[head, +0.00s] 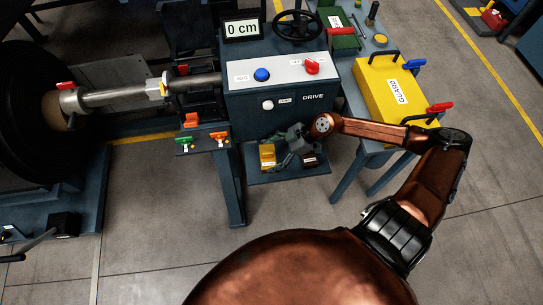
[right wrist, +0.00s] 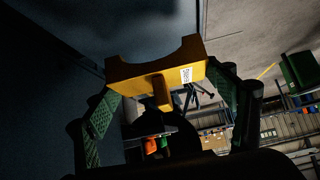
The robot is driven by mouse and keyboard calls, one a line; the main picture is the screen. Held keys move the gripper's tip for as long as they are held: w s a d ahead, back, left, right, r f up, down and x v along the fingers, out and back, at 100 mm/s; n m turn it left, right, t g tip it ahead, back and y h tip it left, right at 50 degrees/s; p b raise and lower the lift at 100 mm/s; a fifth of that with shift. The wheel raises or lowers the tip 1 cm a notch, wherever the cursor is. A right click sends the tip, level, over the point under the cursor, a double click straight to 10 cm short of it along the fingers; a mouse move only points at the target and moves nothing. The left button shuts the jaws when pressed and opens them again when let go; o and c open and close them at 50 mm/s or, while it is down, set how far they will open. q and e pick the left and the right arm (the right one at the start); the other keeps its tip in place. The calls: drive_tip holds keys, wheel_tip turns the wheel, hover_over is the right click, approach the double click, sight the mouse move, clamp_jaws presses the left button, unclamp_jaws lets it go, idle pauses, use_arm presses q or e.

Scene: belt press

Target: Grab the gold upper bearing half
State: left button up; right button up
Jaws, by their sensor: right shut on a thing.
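The gold upper bearing half (head: 267,155) shows in the head view over the small lower shelf under the drive box. In the right wrist view it is a gold block (right wrist: 150,68) with a rounded cut-out at its top, a stub below and a small white label. My right gripper (head: 277,150) reaches in from the right and is shut on it, with green-padded fingers on both sides of the block. Whether the block touches the shelf is not clear. My left gripper is not in view.
A dark labelled block (head: 310,159) sits on the shelf (head: 300,174) just right of the gold one. The drive box (head: 280,95) stands above. A small stand with green and orange clips (head: 218,139) is left. A yellow guard (head: 390,88) lies on the right table.

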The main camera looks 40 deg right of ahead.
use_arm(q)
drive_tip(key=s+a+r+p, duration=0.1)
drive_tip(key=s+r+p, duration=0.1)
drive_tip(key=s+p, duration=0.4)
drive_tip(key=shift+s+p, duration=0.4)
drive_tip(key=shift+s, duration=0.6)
use_arm(e)
drive_tip(key=s+a+r, duration=0.1)
drive_tip(key=s+r, duration=0.7)
drive_tip(key=s, duration=0.4)
drive_tip(key=shift+s+a+r, duration=0.2)
drive_tip(key=shift+a, duration=0.15)
